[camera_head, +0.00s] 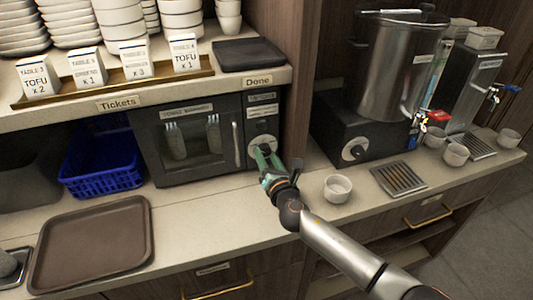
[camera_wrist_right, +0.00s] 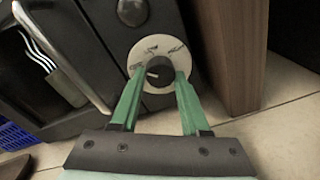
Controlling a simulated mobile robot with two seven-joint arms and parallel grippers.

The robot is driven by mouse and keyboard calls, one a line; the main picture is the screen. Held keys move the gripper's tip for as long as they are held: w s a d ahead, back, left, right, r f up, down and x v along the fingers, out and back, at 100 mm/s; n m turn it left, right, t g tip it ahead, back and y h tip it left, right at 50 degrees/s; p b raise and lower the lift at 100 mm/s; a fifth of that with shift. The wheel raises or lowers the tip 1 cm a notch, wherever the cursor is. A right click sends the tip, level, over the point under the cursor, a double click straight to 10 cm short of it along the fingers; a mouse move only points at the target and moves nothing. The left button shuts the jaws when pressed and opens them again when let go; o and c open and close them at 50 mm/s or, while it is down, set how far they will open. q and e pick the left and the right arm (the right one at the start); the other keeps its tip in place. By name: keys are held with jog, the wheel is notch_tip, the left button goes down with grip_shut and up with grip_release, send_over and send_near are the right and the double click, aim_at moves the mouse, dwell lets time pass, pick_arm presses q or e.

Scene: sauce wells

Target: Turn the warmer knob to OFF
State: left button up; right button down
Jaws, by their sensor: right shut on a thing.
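The warmer (camera_head: 205,135) is a dark box with a glass door and a vertical handle, under the shelf in the head view. Its dark round knob (camera_wrist_right: 157,72) sits on a pale dial (camera_wrist_right: 147,48) at the lower right of its front. A small white mark on the knob points roughly left in the wrist view. The dial's lettering is too small to read. My right gripper (camera_head: 264,158) is at the knob; its green fingers (camera_wrist_right: 158,82) are on either side of it and shut on it. My left gripper is not in view.
A wooden upright (camera_wrist_right: 227,50) stands close right of the knob. Right of it are a steel urn on a black base with another knob (camera_head: 354,150), and a white cup (camera_head: 337,188). A brown tray (camera_head: 93,245) and blue basket (camera_head: 100,183) are at left. The counter before the warmer is clear.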

jog(key=shift+n, duration=0.8)
jog(key=shift+p, duration=0.3)
jog(key=shift+c, duration=1.9)
grip_release()
jog(key=shift+s, duration=0.1)
jog(key=p+v, duration=0.1)
jog(key=v, duration=1)
jog(key=shift+f+p, duration=0.1)
jog(key=shift+p, duration=0.2)
jog(key=shift+s+d, duration=0.15)
jog(key=shift+s, duration=0.5)
